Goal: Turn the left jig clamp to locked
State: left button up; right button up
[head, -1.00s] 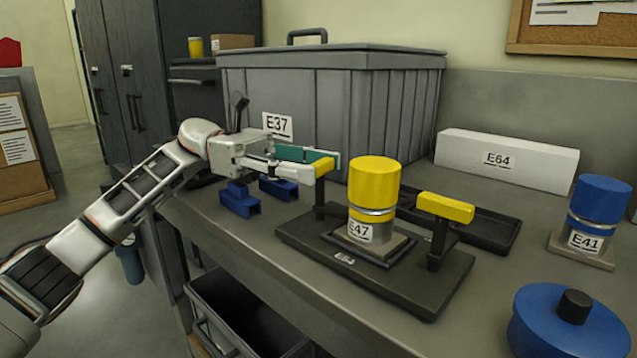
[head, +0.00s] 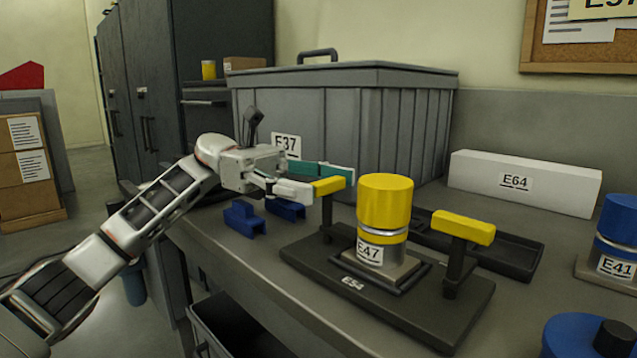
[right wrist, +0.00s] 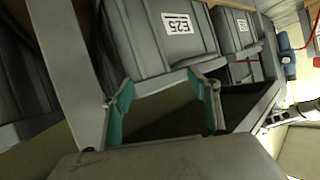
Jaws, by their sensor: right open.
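The clamp jig is a dark base plate (head: 420,312) labelled E54 on the bench. Its left clamp has a yellow handle (head: 329,186) on a dark post; its right clamp has a yellow handle (head: 463,228). A yellow-topped cylinder (head: 384,203) labelled E47 stands upright between them. My left gripper (head: 322,182) is at the left handle, its teal-padded far finger behind it and its pale near finger beside its left end, partly hiding it. Whether the fingers press on it is unclear. My right gripper (right wrist: 166,108) is open and empty in the right wrist view.
A grey lidded bin (head: 400,115) labelled E37 stands behind the left gripper. Blue blocks (head: 244,219) lie left of the jig. A dark tray (head: 520,257) and white box (head: 524,181) are behind it. Blue-topped items (head: 617,225) stand at right.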

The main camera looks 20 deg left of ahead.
pick_arm(q)
notch_tip(320, 180, up, 10)
dwell(0.7)
dwell(0.4)
